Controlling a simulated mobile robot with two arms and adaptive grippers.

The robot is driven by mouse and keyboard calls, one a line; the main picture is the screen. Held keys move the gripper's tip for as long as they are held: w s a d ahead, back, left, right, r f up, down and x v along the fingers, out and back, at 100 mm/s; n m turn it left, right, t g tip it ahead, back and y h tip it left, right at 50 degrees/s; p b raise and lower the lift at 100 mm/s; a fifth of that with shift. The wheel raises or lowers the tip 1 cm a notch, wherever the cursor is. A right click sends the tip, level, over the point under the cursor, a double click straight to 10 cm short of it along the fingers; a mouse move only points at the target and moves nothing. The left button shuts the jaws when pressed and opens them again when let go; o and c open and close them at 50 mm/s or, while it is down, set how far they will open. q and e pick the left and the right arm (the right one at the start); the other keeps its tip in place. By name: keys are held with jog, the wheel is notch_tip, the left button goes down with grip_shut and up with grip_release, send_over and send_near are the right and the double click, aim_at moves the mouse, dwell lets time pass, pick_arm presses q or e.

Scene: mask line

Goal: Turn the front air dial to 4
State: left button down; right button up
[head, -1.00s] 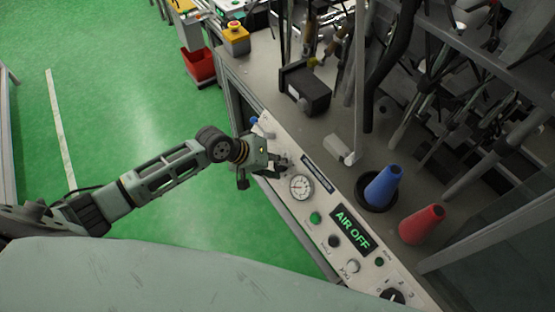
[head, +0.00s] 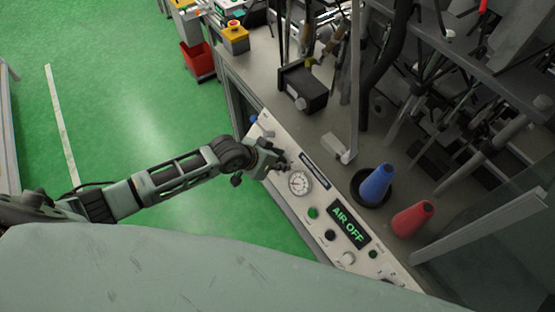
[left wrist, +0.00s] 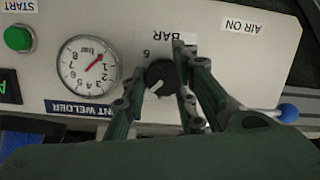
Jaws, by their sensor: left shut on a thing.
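The front air dial is a small black knob (left wrist: 160,78) with a white pointer mark, under a BAR label (left wrist: 170,37) on the pale control panel (left wrist: 225,65) in the left wrist view. A digit 6 shows beside it. My left gripper (left wrist: 158,88) has one finger on each side of the knob and is shut on it. The pointer aims down and left in this view. In the head view my left gripper (head: 281,165) is at the panel's far end, hiding the knob. My right gripper is not in view.
A round gauge (left wrist: 88,64) with a red needle sits beside the knob. A green button (left wrist: 18,38) and a blue-tipped lever (left wrist: 287,112) flank this area. The display (head: 349,223) reads AIR OFF.

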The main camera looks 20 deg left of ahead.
pick_arm(q)
jog(key=shift+s+d+m, duration=0.1)
jog(key=shift+d+m, duration=0.2)
jog(key=shift+d, duration=0.1)
jog(key=c, duration=1.5)
grip_release()
jog(key=shift+r, duration=0.1)
jog(key=shift+c, duration=0.2)
jog(key=shift+a, duration=0.15)
jog(key=shift+s+a+r, duration=0.15)
jog(key=shift+r, duration=0.1)
jog(key=v, duration=1.1)
jog(key=shift+s, duration=0.25)
